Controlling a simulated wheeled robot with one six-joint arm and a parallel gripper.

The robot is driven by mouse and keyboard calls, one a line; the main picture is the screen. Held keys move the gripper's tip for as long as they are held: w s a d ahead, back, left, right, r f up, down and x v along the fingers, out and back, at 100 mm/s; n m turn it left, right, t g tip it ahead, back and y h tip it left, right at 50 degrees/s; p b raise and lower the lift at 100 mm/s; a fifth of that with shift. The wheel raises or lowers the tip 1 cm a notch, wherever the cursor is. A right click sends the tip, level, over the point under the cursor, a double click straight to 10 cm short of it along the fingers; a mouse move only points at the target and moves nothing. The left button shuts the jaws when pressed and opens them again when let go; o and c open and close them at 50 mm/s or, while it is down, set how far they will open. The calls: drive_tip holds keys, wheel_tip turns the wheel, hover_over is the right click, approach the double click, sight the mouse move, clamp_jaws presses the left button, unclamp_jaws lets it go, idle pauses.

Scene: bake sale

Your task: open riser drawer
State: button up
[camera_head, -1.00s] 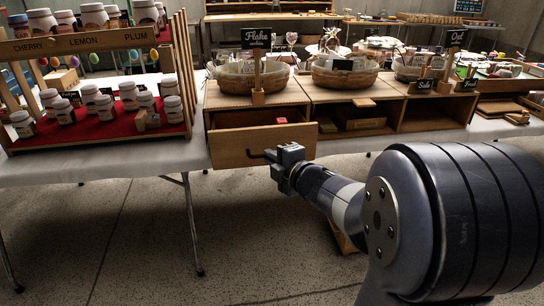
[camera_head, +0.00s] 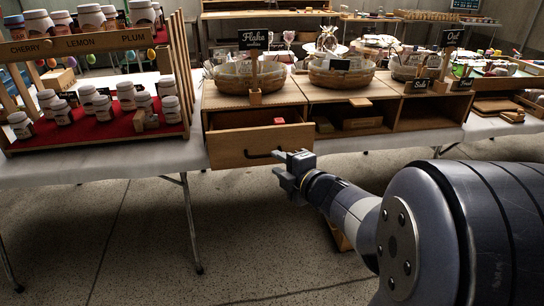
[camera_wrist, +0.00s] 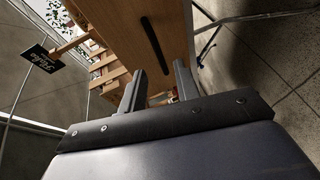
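The wooden riser drawer (camera_head: 235,148) is pulled out from the left bay of the riser (camera_head: 222,101), with its inside showing. Its dark bar handle (camera_head: 258,155) is on the drawer front. My gripper (camera_head: 281,168) is open and empty, just in front of and below the handle's right part. In the wrist view, the two fingers (camera_wrist: 160,70) are spread and point toward the drawer front (camera_wrist: 120,25). The handle (camera_wrist: 155,45) lies beyond the fingertips, apart from them. A small red item (camera_head: 279,121) shows at the drawer's back right.
A basket (camera_head: 245,84) and a "Flake" sign (camera_head: 254,40) stand on the riser above the drawer. The jar rack (camera_head: 100,140) is on the left of the white-covered table (camera_head: 120,163). Open bays lie to the right.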

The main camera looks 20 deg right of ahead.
sight(268, 156)
drive_tip(key=p+v, duration=0.1)
drive_tip(key=v, duration=0.5)
drive_tip(key=shift+s, duration=0.1)
drive_tip(key=shift+b+x, duration=1.4)
drive_tip(key=shift+x, duration=4.35)
drive_tip(key=shift+d, duration=0.15)
